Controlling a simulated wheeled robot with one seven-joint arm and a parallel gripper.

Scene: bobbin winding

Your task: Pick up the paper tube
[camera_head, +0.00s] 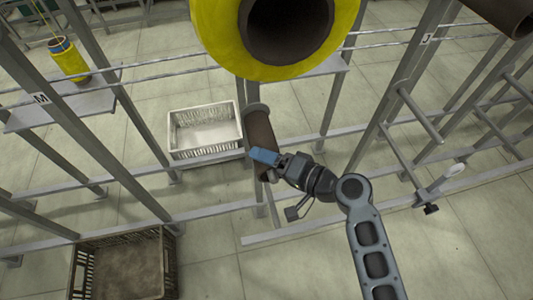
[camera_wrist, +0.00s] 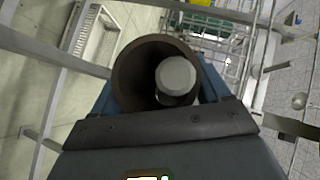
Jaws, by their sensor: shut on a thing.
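The brown paper tube (camera_head: 259,130) is near the middle of the head view, beside a grey upright of the rack. My gripper (camera_head: 266,157) reaches it from the lower right, with its blue fingers at the tube's lower part. In the wrist view I look into the open end of the tube (camera_wrist: 127,78), and the blue fingers of my gripper (camera_wrist: 155,92) sit on either side of it. My gripper is shut on the tube. A pale grey round-ended peg (camera_wrist: 177,75) shows inside the tube, so the tube is around it. The far end is partly hidden.
A big yellow bobbin (camera_head: 222,45) hangs above the tube. A white crate (camera_head: 174,153) stands to the left and a brown crate (camera_head: 122,238) at lower left. A yellow bobbin (camera_head: 69,58) stands on a shelf marked M. Grey rack bars (camera_head: 350,150) surround the arm.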

